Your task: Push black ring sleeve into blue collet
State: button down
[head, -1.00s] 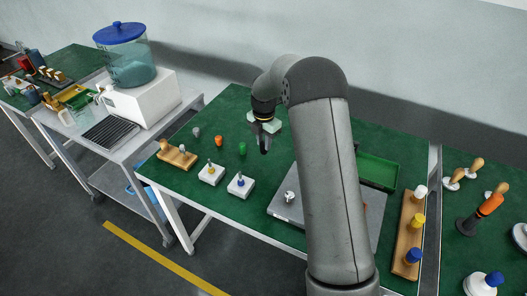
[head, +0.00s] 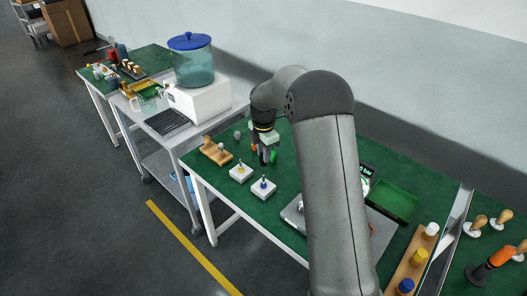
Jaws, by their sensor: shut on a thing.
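My gripper (head: 264,160) hangs pointing down over the left part of the green table, just behind the two white blocks. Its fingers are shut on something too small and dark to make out. The blue collet (head: 263,183) stands upright on the right-hand white block (head: 263,191), in front of and below the gripper. I cannot make out the black ring sleeve for certain. A yellow collet (head: 240,167) stands on the left-hand white block (head: 240,175).
An orange piece (head: 253,147) and a green piece (head: 273,156) stand close around the fingers, a grey piece (head: 237,134) to the left. A wooden stand (head: 215,152) is at the left edge. A green tray (head: 393,200) and a wooden rack (head: 408,268) are right.

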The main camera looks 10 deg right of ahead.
aim_at(263, 167)
jog(key=shift+f+b, duration=1.1)
jog(key=shift+f, duration=1.05)
jog(key=c, duration=2.1)
grip_release()
jog(key=shift+r, duration=0.1)
grip_shut()
jog(key=shift+f+b, duration=1.15)
jog(key=shift+f, duration=0.55)
jog(key=o, duration=1)
grip_release()
jog(key=shift+c, duration=0.2)
jog(key=shift+r, duration=0.15)
jog(key=shift+r+p, duration=1.8)
jog(key=shift+r, duration=1.1)
